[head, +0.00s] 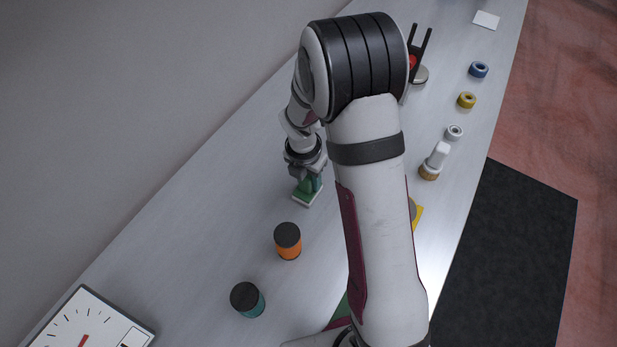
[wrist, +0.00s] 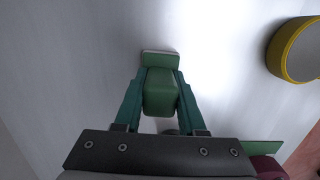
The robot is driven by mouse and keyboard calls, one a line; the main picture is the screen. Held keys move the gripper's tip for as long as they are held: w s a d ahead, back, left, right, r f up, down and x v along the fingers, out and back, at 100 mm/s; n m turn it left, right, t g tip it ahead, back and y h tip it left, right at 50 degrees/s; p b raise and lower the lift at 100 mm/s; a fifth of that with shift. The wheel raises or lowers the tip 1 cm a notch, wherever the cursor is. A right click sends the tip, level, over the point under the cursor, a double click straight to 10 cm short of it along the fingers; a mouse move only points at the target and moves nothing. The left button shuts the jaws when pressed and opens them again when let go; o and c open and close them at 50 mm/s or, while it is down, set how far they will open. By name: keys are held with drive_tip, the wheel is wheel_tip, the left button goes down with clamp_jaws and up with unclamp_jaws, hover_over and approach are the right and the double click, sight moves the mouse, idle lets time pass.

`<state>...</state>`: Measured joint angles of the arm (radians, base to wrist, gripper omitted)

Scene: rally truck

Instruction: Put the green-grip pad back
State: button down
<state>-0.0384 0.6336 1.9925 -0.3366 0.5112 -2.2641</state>
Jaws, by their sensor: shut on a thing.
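The green-grip pad (head: 306,195) has a green block-shaped grip on a pale flat base. My gripper (head: 308,180) is shut on the green grip, pointing down at the pale bench. In the wrist view, the green grip (wrist: 160,92) sits between the two teal fingers of my gripper (wrist: 160,85), and the edge of the pale base shows beyond it. The pad is at or close above the bench top; I cannot tell whether it touches. A green flat piece (head: 341,312) shows partly behind my arm in the head view.
An orange jar (head: 288,247) and a teal jar (head: 252,305), both dark-lidded, stand near the pad. A dial gauge (head: 85,325) lies at lower left. A yellow piece (head: 418,215), a white-and-tan item (head: 435,163) and several rings (head: 467,100) lie right of my arm. The bench left of the pad is clear.

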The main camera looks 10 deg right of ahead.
drive_tip(key=shift+f, duration=0.15)
drive_tip(key=c, duration=0.5)
unclamp_jaws()
wheel_tip(320, 180, up, 15)
drive_tip(key=s+a, duration=0.1)
drive_tip(key=a, duration=0.1)
drive_tip(key=s+a+r+m+y, duration=0.1)
drive_tip(key=s+r+m, duration=0.1)
drive_tip(key=s+m, duration=1)
drive_tip(key=s+a+r+m+g+y, duration=0.1)
drive_tip(key=s+r+m, duration=0.1)
drive_tip(key=s+m, duration=1)
drive_tip(key=m, duration=0.8)
drive_tip(key=shift+s+m+y, duration=0.3)
drive_tip(key=shift+s+y, duration=0.05)
drive_tip(key=shift+y, duration=0.05)
